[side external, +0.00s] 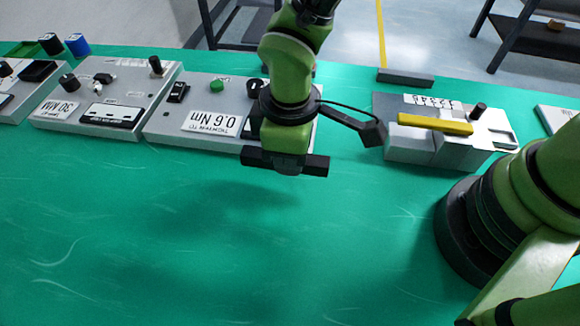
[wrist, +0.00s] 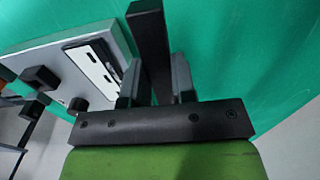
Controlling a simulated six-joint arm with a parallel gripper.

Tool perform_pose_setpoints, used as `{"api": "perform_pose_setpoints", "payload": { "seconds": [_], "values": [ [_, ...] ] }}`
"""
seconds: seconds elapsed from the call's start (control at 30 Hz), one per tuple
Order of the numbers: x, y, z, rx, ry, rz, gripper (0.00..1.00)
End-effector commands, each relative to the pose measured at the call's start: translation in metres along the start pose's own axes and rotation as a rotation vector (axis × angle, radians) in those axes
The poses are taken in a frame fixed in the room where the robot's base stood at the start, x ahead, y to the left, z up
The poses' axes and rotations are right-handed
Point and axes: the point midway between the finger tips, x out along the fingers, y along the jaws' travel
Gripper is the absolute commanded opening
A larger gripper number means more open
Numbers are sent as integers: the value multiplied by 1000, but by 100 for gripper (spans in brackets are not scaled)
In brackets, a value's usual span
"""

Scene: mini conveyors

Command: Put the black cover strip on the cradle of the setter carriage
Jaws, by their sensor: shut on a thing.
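In the wrist view a long black strip (wrist: 150,40) stands between the two fingers of my gripper (wrist: 155,88). The gripper is shut on it, and the strip reaches out past the fingertips. In the side view my gripper (side external: 287,166) hangs above the green mat, in front of the 0.6 Nm panel; the strip cannot be told apart from the dark gripper body there. A grey stepped unit (side external: 402,150) with a yellow bar (side external: 435,124) across its top stands right of my gripper, apart from it. I cannot tell for sure whether this unit is the setter carriage.
Left of my gripper are the 0.6 Nm panel (side external: 160,124) and another grey panel (side external: 140,83), both with knobs. A dark bar (side external: 405,77) lies at the mat's back edge. Blue (side external: 77,45) and black cylinders stand at the back left. The mat's front (side external: 200,260) is clear.

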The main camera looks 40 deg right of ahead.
Motion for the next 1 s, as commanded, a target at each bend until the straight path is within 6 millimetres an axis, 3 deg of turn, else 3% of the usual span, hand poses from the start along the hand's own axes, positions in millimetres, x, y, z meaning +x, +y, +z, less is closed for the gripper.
{"api": "perform_pose_setpoints", "payload": {
  "seconds": [0.17,0.33,0.5,0.63,0.8,1.0],
  "values": [
    [-32,2,0,6,3,1,0],
    [-56,33,12,126,3,2,0],
    [-82,91,50,383,4,2,0],
    [-100,125,84,570,3,2,0],
    [-114,147,118,733,2,2,0],
    [-118,153,131,791,-1,1,0]
  ]
}}
